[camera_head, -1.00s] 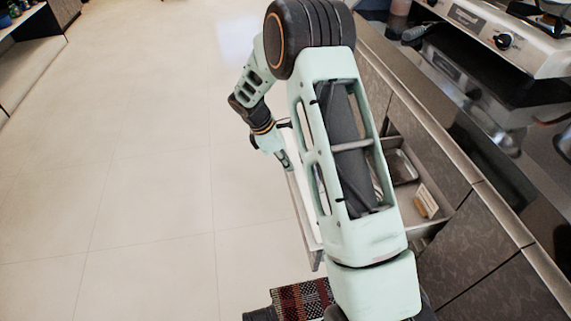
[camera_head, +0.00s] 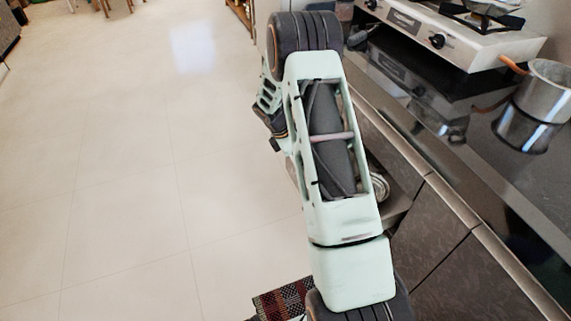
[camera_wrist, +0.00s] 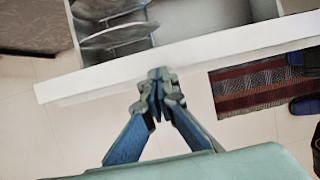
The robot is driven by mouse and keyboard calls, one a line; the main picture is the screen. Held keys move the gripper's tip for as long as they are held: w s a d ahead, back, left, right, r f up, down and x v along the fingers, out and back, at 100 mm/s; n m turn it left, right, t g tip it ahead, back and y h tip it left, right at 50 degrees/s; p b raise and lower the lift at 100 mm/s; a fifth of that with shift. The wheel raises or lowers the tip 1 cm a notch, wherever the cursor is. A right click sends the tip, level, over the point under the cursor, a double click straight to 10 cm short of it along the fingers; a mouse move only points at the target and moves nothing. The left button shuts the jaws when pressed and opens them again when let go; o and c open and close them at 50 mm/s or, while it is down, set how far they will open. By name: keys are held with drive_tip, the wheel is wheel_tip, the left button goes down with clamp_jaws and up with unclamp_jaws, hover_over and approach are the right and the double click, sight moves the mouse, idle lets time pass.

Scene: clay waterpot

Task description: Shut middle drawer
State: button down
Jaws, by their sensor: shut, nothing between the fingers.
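The open drawer's pale front wall (camera_wrist: 105,78) crosses the wrist view, tilted, with metal pans (camera_wrist: 118,38) inside it. My gripper (camera_wrist: 159,75) is shut and empty, with its fingertips at the outer side of that wall. They look close to or touching it; I cannot tell which. In the head view, part of the drawer (camera_head: 399,205) shows to the right of my arm, with a round metal pan (camera_head: 380,187) in it.
A patterned rug (camera_head: 283,299) lies on the floor and also shows in the wrist view (camera_wrist: 251,86). The counter (camera_head: 450,160) runs along the right, with a stove (camera_head: 450,35) and a metal pot (camera_head: 538,105). The floor on the left is clear.

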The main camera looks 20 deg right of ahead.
drive_tip(key=d+p, duration=0.3)
drive_tip(key=d, duration=1.6)
drive_tip(key=shift+d+f, duration=0.15)
drive_tip(key=shift+d, duration=0.05)
drive_tip(key=shift+s, duration=0.1)
drive_tip(key=shift+a, duration=0.1)
